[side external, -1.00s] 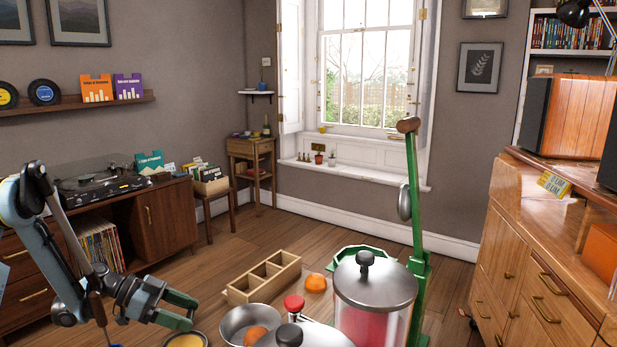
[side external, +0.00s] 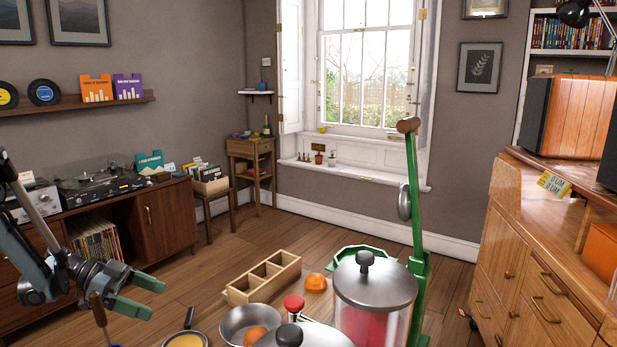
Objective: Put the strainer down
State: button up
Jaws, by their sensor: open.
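A round, dark-rimmed piece with a short upright handle (side external: 188,319) and yellow inside (side external: 185,341) sits at the bottom edge of the side view. It looks like the strainer, but it is partly cut off, and I cannot tell whether it rests on a bowl or directly on a surface. My gripper (side external: 157,300) is to its left and a little higher in the picture. Its two green fingers are spread, with nothing between them, and they are apart from the handle.
A metal bowl with an orange (side external: 255,335), a wooden divided box (side external: 240,293), another orange (side external: 316,282), a lidded clear container (side external: 372,290) and a green lever press (side external: 414,200) stand to the right. A brown-handled tool (side external: 98,310) is at lower left.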

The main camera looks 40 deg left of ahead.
jog(key=shift+v, duration=1.9)
jog(key=w+d+r+n+g+y, duration=0.1)
jog(key=w+d+r+n+y, duration=0.2)
jog(key=d, duration=0.4)
jog(key=w+d+r+n+y, duration=0.1)
jog(key=w+d+r+n, duration=0.3)
jog(key=d, duration=0.3)
jog(key=s+d+r+n+t+y, duration=0.1)
jog(key=d+r+n+y, duration=0.15)
jog(key=d, duration=0.45)
jog(key=s+d+f+y, duration=0.1)
jog(key=s+f+y, duration=0.1)
jog(key=s, duration=0.4)
jog(key=shift+s+d+m+g+y, duration=0.2)
jog(key=shift+s+m+g+y, duration=0.05)
jog(key=shift+m+g+y, duration=0.15)
jog(key=shift+o, duration=0.8)
